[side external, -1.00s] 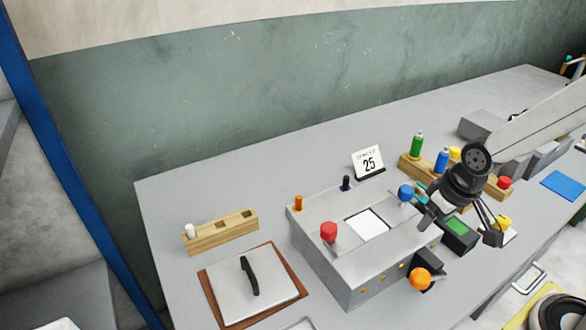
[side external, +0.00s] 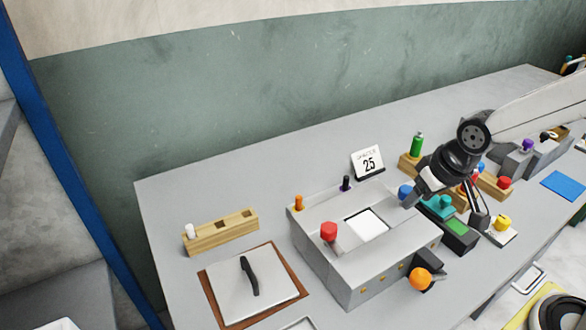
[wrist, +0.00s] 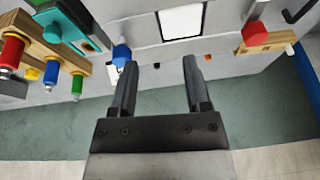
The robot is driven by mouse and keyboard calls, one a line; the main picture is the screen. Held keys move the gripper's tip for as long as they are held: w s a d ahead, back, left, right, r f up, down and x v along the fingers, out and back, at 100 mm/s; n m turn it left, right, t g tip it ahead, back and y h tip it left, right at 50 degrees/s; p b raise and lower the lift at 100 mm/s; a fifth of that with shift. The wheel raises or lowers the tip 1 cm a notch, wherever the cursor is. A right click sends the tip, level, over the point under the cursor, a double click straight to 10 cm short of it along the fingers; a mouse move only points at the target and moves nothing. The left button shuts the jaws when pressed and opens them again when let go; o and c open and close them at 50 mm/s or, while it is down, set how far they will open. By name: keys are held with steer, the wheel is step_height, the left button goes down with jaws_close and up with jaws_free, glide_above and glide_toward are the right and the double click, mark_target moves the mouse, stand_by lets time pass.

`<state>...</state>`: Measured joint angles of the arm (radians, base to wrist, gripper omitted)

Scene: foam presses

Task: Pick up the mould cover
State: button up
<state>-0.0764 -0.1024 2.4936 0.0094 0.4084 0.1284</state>
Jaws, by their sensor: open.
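The task's mould cover appears to be the flat pale square plate (side external: 228,292) with a black bar handle (side external: 249,276), lying on a brown board (side external: 295,262) at the lower left of the side view. In the wrist view, a black bar at the upper right edge may be its handle; the plate is mostly out of frame. My gripper (side external: 446,206) is open and empty, right of the grey press box and far from the plate. In the wrist view my gripper (wrist: 159,62) shows two separate fingers with nothing between them.
The grey press box (side external: 350,262) with red (side external: 329,231) and orange (side external: 420,278) knobs stands between my gripper and the plate. A wooden rack (side external: 222,234) lies behind the plate. A date card (side external: 368,160) stands at the back. The bench's back left is clear.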

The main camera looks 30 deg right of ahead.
steer(key=w+a+m+t+y, duration=0.35)
steer(key=w+a, duration=0.35)
steer(key=a, duration=0.6)
steer(key=m+t+y, duration=0.2)
steer(key=t+y, duration=0.1)
steer(key=t, duration=0.1)
glide_above(272, 286)
steer(key=s+d, duration=0.2)
steer(key=shift+y, duration=0.25)
steer(key=f, duration=1.1)
steer(key=shift+a+f, duration=0.3)
steer(key=shift+f, duration=0.65)
steer(key=shift+x, duration=1.25)
steer(key=shift+f, duration=0.1)
steer(key=shift+x, duration=2.55)
steer(key=shift+s+a, duration=0.1)
steer(key=shift+a, duration=0.05)
